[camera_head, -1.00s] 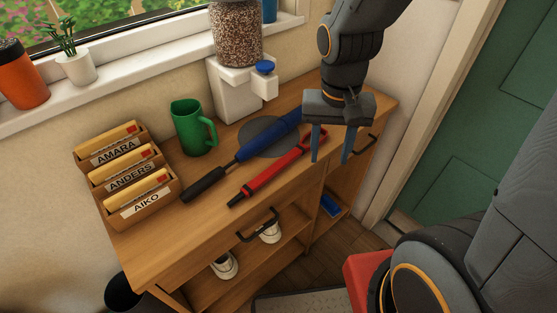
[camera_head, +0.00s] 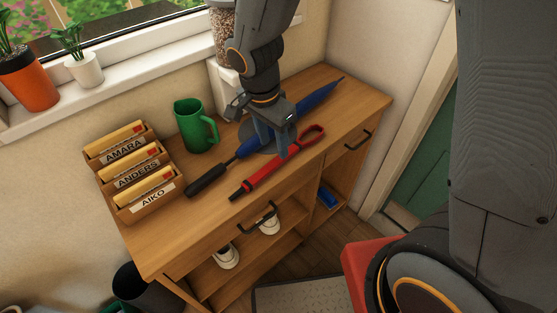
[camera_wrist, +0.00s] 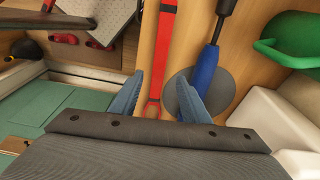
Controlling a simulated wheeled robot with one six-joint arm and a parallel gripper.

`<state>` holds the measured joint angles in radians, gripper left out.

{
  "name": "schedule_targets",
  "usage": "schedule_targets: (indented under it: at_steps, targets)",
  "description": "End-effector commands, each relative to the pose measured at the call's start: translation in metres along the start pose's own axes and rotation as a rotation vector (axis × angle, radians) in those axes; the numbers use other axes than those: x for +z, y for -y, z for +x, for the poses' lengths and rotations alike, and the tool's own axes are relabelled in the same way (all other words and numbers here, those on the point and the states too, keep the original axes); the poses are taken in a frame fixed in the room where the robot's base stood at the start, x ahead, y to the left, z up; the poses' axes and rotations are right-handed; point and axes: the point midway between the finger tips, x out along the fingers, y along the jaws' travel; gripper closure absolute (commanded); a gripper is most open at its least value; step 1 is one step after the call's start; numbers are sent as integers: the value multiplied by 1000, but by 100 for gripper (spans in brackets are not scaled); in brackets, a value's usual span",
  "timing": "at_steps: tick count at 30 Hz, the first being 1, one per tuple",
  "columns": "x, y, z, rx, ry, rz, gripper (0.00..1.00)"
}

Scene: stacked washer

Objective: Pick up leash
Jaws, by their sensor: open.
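The red leash (camera_head: 262,176) lies on the wooden cabinet top, with a dark end at the left and a red loop at the right. In the wrist view its red strap (camera_wrist: 160,45) runs up the picture, in line with the gap between my fingers. My gripper (camera_head: 270,143) is open and points down above the leash. In the wrist view its two blue fingers (camera_wrist: 158,98) stand on either side of the strap's line, with nothing held. I cannot tell how far the fingertips are above the surface.
A blue umbrella (camera_head: 315,97) with a black handle lies close behind the leash, over a grey disc (camera_wrist: 181,98). A green mug (camera_head: 190,128), labelled letter holders (camera_head: 150,205) and a white dispenser (camera_wrist: 280,122) also stand there. The cabinet's front right top is clear.

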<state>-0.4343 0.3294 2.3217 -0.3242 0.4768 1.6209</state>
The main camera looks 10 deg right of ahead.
Motion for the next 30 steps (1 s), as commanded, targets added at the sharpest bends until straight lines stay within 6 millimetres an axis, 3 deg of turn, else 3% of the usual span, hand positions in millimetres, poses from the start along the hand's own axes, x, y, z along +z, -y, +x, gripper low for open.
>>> schedule_targets:
  at_steps: [15,26,30]
  targets:
    - [-7,-3,52,1,1,-3,58]
    - [-6,-2,60,-1,1,-2,58]
    - [-7,-2,60,-1,1,-2,78]
